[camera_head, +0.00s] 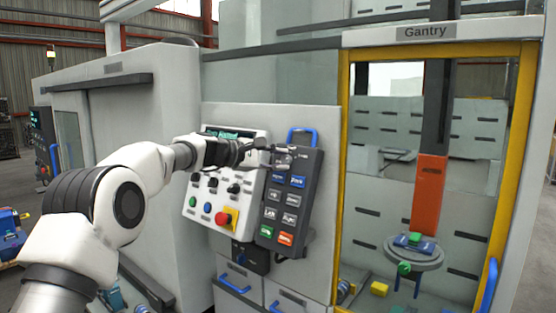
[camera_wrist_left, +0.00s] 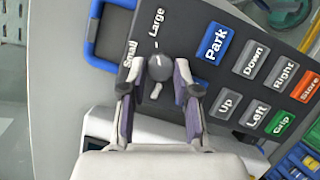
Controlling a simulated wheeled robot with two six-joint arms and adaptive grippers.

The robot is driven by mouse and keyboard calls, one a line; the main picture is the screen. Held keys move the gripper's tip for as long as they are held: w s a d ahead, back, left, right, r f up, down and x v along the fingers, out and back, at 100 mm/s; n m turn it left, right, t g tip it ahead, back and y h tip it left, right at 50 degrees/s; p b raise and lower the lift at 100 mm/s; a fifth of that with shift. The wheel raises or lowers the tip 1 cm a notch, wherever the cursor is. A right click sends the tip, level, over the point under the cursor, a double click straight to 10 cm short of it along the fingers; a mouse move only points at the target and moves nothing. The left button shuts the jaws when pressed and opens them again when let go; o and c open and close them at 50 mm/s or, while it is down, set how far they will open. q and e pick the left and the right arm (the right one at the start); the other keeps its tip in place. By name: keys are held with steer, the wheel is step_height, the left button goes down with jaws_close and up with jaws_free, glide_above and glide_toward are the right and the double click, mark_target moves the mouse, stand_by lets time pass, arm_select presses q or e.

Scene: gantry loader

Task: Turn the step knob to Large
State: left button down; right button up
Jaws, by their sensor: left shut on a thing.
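The step knob (camera_wrist_left: 159,67) is a small dark grey round knob on the dark pendant (camera_head: 300,196). In the left wrist view the word Small stands at its upper left and the word Large above it. A short pale piece shows just below the knob; I cannot tell for sure which label the knob points to. My left gripper (camera_wrist_left: 157,78) is shut on the knob, with one finger on each side of it. In the head view the left gripper (camera_head: 284,157) reaches the top of the pendant and hides the knob. My right gripper is not in view.
The pendant has a blue handle (camera_head: 302,136) and several buttons close by, including the blue Park button (camera_wrist_left: 215,44). Left of it is a control panel with a red stop button (camera_head: 223,218). The yellow-framed gantry window (camera_head: 344,200) stands to the right.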

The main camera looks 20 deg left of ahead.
arm_select(q)
steer(key=shift+r, duration=0.1)
steer(key=c, duration=0.8)
jaws_free()
steer(key=shift+c, duration=0.2)
steer(key=shift+s+d, duration=0.1)
steer(key=shift+s+a+r, duration=0.1)
steer(key=shift+s+a, duration=0.15)
steer(key=shift+a, duration=0.15)
steer(key=v, duration=1.1)
steer(key=shift+d, duration=0.1)
